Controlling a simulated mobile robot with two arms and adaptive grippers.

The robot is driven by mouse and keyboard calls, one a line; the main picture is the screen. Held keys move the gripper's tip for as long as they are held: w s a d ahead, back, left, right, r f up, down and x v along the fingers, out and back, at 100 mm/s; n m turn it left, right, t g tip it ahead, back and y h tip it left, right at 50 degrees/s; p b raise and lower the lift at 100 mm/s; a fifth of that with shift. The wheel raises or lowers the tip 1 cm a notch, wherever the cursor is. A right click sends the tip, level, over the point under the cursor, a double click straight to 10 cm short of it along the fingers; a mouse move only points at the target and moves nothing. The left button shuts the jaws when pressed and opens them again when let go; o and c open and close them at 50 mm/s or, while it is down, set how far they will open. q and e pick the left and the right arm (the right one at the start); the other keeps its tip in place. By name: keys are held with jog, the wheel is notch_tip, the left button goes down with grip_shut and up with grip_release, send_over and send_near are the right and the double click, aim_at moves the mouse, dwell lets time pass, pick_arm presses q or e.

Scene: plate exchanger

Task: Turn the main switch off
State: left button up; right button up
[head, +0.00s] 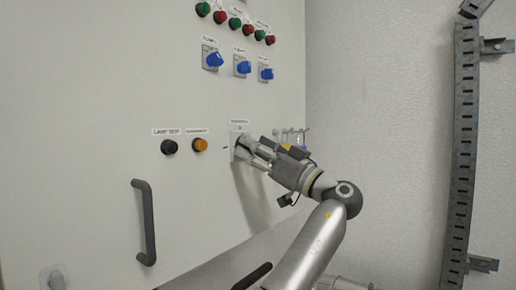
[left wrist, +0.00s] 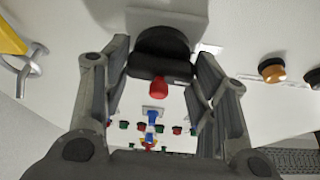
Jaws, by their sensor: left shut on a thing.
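The main switch (left wrist: 160,50) shows in the left wrist view as a round black body with a red part (left wrist: 158,88) below it. In the head view its pale plate (head: 235,136) sits on the panel under a small label, and my gripper hides the knob. My left gripper (head: 243,150) reaches the switch from the right and is shut on it. In the left wrist view, the fingers of my left gripper (left wrist: 160,62) stand on both sides of the black body. My right gripper is not in view.
Left of the switch are an orange button (head: 200,145) and a black button (head: 169,147). A dark door handle (head: 145,222) is lower left. Blue rotary switches (head: 242,67) and red and green buttons sit above. Metal hooks (head: 300,135) are right of the gripper. A slotted rail (head: 464,150) runs up the wall.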

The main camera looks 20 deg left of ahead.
pick_arm(q)
jog(key=shift+a+r+n+g, duration=0.1)
jog(key=shift+n+g, duration=0.2)
jog(key=shift+n, duration=0.7)
jog(key=o, duration=1)
jog(key=shift+w+a+g, duration=0.1)
jog(key=shift+a+g, duration=0.2)
jog(key=v, duration=1.2)
jog(key=shift+f, duration=0.3)
